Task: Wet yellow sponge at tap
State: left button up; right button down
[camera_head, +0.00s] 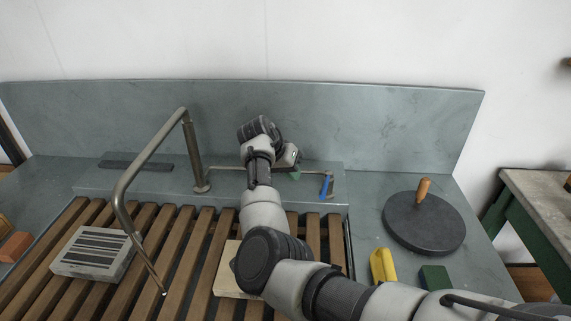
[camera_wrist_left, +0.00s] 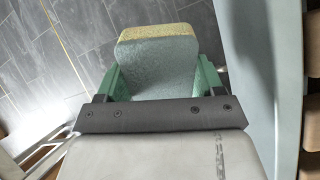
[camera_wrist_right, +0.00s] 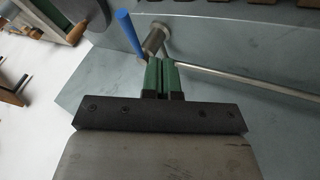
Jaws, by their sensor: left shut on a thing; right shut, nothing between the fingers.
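The tap (camera_head: 200,185) has a long bent metal spout that hangs over wooden slats. Its blue lever (camera_head: 326,185) stands at the right end of a thin pipe and also shows in the right wrist view (camera_wrist_right: 129,32). My right gripper (camera_head: 294,174) is shut and empty, to the left of the blue lever; its green fingers (camera_wrist_right: 162,75) appear just short of the lever and pipe, contact unclear. In the left wrist view, my left gripper (camera_wrist_left: 160,82) is shut on a sponge (camera_wrist_left: 155,62), grey-green with a yellow strip along its far edge. It is outside the head view.
The slatted rack (camera_head: 190,250) holds a striped grey block (camera_head: 95,253) and a pale board (camera_head: 226,279) partly behind my right arm. At right lie a round dark disc (camera_head: 420,225) with a wooden handle, a yellow object (camera_head: 383,265) and a green block (camera_head: 435,278). A backsplash (camera_head: 380,125) stands behind.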

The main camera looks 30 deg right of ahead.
aim_at(326, 184)
pick_arm(q)
jog(key=shift+w+r+p, duration=0.15)
jog(key=shift+r+p, duration=0.2)
jog(key=shift+r, duration=0.1)
notch_tip(326, 184, up, 2)
jog(key=shift+p, duration=0.95)
jog(key=shift+r, duration=0.15)
pick_arm(e)
jog(key=s+d+f, duration=0.2)
jog(key=d+f, duration=0.2)
jog(key=d, duration=0.1)
jog(key=shift+s+f, duration=0.35)
jog(key=shift+f, duration=0.05)
jog(key=shift+d, duration=0.1)
